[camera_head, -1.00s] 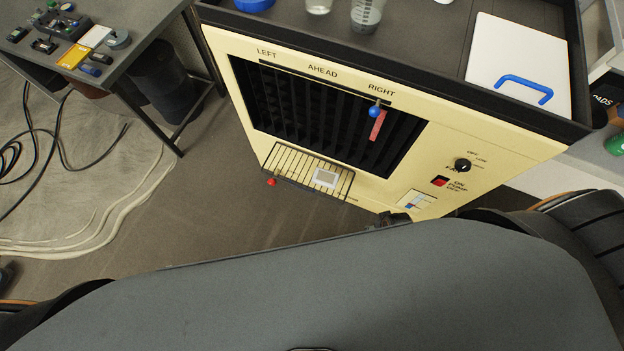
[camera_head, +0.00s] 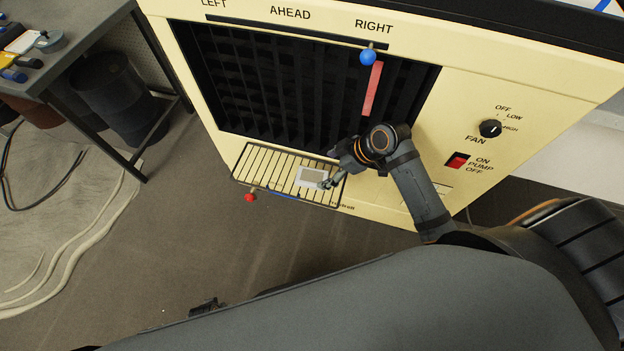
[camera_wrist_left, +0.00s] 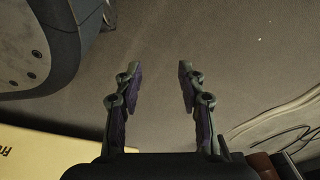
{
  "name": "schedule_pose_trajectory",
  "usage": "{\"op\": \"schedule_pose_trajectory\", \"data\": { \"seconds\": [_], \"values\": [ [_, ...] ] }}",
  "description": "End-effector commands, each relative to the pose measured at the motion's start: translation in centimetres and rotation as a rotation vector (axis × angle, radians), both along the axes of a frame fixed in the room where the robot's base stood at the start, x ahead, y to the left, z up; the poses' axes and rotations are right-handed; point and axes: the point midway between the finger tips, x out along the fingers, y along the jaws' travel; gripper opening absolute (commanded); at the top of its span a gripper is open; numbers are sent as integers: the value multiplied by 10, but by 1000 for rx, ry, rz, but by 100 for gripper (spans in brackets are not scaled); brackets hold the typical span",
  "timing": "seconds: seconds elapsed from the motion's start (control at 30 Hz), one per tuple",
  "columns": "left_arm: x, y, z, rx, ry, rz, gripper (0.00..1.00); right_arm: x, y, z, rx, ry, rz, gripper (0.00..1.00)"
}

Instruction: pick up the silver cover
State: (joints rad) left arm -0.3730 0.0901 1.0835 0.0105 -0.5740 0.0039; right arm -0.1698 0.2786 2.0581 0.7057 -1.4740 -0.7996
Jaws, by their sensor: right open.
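The silver cover, seemingly the small light grey rectangular plate (camera_head: 311,177), lies at the right part of the slatted grille (camera_head: 262,168) low on the front of the cream unit. My right gripper (camera_head: 328,184) is open at the plate's right edge; whether it touches the plate cannot be told. My left gripper (camera_wrist_left: 160,80) is open and empty in the left wrist view, with bare floor beyond its fingers.
The cream unit (camera_head: 560,75) has a dark louvre with a blue knob (camera_head: 368,57), a fan dial (camera_head: 490,128) and a red pump switch (camera_head: 457,161). A red knob (camera_head: 250,198) hangs below the grille. A grey workbench (camera_head: 75,35) stands left; floor between is clear.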

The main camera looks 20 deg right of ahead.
Motion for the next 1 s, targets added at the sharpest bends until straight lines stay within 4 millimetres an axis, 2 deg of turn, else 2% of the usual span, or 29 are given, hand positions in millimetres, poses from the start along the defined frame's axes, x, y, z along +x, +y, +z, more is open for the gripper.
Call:
{"op": "schedule_pose_trajectory", "data": {
  "seconds": [0.07,0.27,0.4,0.53,0.83,1.0],
  "values": [
    [4,0,-1,0,-2,0,40,3,5,-10,3,1,-2,86],
    [7,-1,1,0,-2,0,40,5,8,-16,-1,1,-1,86],
    [19,-2,3,-1,-10,-1,40,11,19,-38,4,3,-3,86],
    [31,-6,14,-6,-9,0,40,17,27,-54,3,2,-3,86],
    [33,-7,20,-9,-3,1,40,19,30,-58,-2,1,-1,86],
    [33,-7,20,-9,-4,0,40,19,30,-58,-2,1,-1,63]
  ]
}}
